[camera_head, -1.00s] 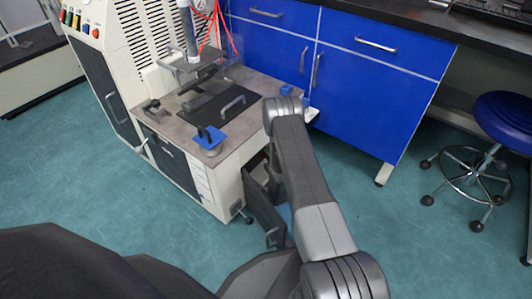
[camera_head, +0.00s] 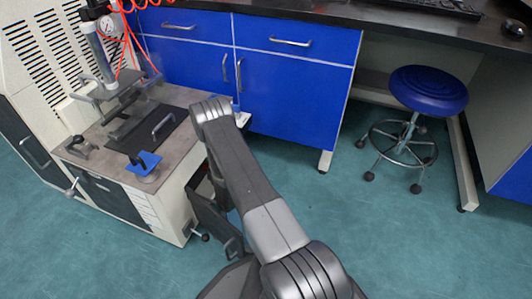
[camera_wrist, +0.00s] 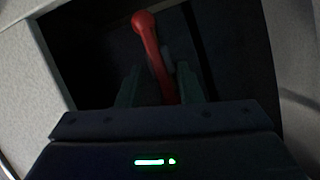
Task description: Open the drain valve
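The red valve handle (camera_wrist: 147,32), a lever with a rounded end, shows in the wrist view inside a dark recess. Its lower part passes between the two fingers of my gripper (camera_wrist: 160,85). The fingers stand apart, with a gap visible beside the handle; whether either one touches it is too dark to tell. The valve body is hidden. In the head view, my arm reaches down beside the rheometer (camera_head: 170,205), and my gripper and the handle are hidden there.
A dark door (camera_head: 212,222) hangs open at the rheometer's lower side. Blue cabinets (camera_head: 290,85) stand behind, under a black worktop (camera_head: 330,14). A blue stool (camera_head: 428,90) stands at the right. The green floor between is clear.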

